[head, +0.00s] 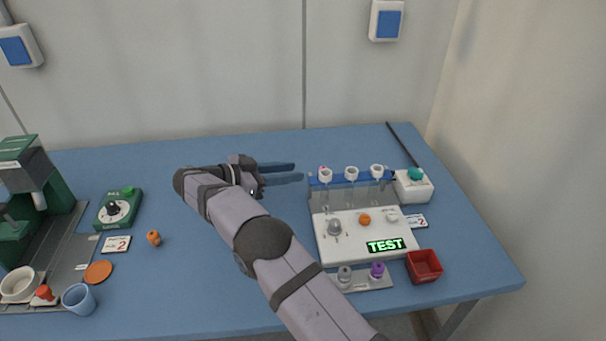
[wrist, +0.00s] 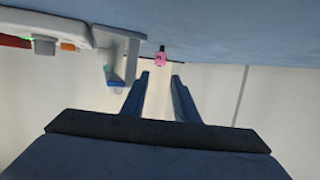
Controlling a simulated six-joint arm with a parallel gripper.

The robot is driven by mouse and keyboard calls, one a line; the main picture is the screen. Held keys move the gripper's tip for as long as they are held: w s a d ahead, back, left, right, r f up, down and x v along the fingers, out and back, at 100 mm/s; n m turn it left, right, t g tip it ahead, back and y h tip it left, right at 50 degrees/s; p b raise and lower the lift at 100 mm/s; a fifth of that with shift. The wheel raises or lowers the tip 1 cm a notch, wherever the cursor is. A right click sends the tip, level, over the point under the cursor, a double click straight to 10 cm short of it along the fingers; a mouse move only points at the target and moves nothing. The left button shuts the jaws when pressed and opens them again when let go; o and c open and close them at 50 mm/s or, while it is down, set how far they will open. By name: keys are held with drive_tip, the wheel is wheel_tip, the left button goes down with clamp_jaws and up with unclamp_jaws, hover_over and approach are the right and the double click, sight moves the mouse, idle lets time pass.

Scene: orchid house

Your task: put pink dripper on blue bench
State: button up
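The pink dripper (wrist: 161,56) is a small pink piece with a dark end. The blue bench (head: 215,290) spans the head view. My gripper (head: 299,172) is open and points right, left of the test station. In the wrist view my gripper (wrist: 161,75) has nothing between its fingers.
The white test station (head: 345,245) with a lit display and white cups stands right of my gripper. A white box (head: 414,190) with a teal knob and a red tray (head: 424,266) are beside it. A green dial (head: 118,209) and mugs are at left.

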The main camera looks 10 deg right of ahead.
drive_tip(key=shift+v, duration=1.6)
drive_tip(key=shift+d+r+n+y, duration=0.3)
drive_tip(key=shift+r+n, duration=0.1)
drive_tip(key=s+d+r+n+g+y+p, duration=0.1)
drive_tip(key=s+d+n+y+p, duration=0.2)
drive_tip(key=s, duration=0.4)
drive_tip(key=s+d+r+n+g+y+p, duration=0.1)
drive_tip(key=s+d+n+g+y+p, duration=0.1)
drive_tip(key=s, duration=0.6)
drive_tip(key=s+d+r+n+g+y+p, duration=0.1)
drive_tip(key=s+d+n+y+p, duration=0.3)
drive_tip(key=s+n, duration=0.4)
drive_tip(key=shift+s+d+g+y, duration=0.15)
drive_tip(key=shift+d+g+y, duration=0.25)
drive_tip(key=shift+d+y, duration=0.7)
drive_tip(key=s+g+y+p, duration=0.1)
drive_tip(key=s+p, duration=0.5)
drive_tip(key=s, duration=0.5)
drive_tip(key=shift+d+f+y, duration=0.15)
drive_tip(key=shift+f+y, duration=0.15)
drive_tip(key=shift+f, duration=0.1)
drive_tip(key=shift+s, duration=0.1)
